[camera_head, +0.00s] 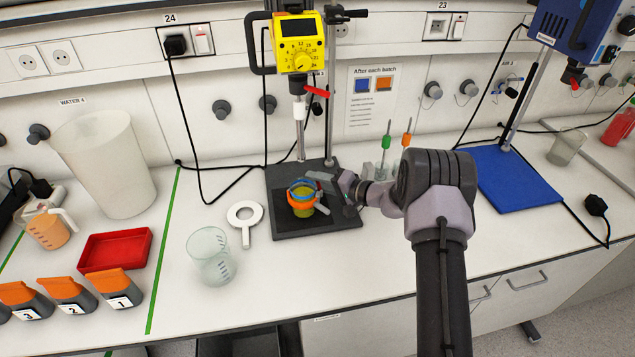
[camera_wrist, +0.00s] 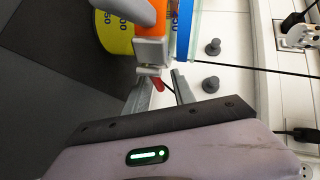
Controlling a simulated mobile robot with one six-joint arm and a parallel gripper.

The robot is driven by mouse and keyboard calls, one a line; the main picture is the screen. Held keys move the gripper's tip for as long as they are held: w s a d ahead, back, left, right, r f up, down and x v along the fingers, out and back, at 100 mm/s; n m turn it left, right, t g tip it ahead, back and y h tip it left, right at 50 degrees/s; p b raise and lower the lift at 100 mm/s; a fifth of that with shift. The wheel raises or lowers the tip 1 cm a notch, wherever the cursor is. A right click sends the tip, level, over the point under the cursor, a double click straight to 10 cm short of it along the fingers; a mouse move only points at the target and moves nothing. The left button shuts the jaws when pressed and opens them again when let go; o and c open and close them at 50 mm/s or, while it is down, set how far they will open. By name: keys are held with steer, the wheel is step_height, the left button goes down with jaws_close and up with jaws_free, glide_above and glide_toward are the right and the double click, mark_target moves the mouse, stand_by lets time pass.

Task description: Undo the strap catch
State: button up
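A beaker of yellow liquid (camera_head: 302,208) stands on the black stand base (camera_head: 290,224); the wrist view shows its marked wall (camera_wrist: 115,35). An orange strap (camera_head: 300,204) goes around it, with a blue ring above. In the wrist view the orange strap (camera_wrist: 157,20) carries a grey metal catch (camera_wrist: 151,50). My gripper (camera_head: 328,188) is at the beaker's right side. In the wrist view my gripper (camera_wrist: 160,92) has its two fingers apart, just short of the catch's end. A red tip (camera_wrist: 157,84) shows between the fingers; I cannot tell what it belongs to.
A yellow stirrer head (camera_head: 300,42) with its shaft stands above the beaker on upright rods. A rack with green and orange rods (camera_head: 386,150) stands behind my arm.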

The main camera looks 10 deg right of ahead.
jaws_close()
steer(key=shift+d, duration=0.1)
steer(key=m+h+b, duration=0.1)
steer(key=t+h+b, duration=0.1)
steer(key=d+m+t+b, duration=0.1)
steer(key=b, duration=0.1)
steer(key=shift+f+m+h, duration=0.3)
steer(key=shift+h, duration=0.1)
steer(key=m+h+b, duration=0.1)
steer(key=t+h+b, duration=0.1)
steer(key=b, duration=0.1)
steer(key=m+b, duration=0.1)
steer(key=shift+s+d+f+m+h, duration=0.1)
steer(key=shift+s+d+m+h, duration=0.2)
steer(key=shift+d+h, duration=0.1)
steer(key=m+h+b, duration=0.1)
steer(key=m+t+h+b, duration=0.1)
steer(key=shift+s+d+h+b, duration=0.2)
steer(key=shift+d+h+b, duration=0.1)
steer(key=shift+d+b, duration=0.1)
steer(key=shift+s+d+r+m+h+b, duration=0.1)
steer(key=shift+d+r+m+h+b, duration=0.15)
steer(key=shift+m+h, duration=0.3)
steer(key=shift+s+d+r+m+h+b, duration=0.1)
steer(key=shift+m+h+b, duration=0.25)
steer(key=shift+h, duration=0.3)
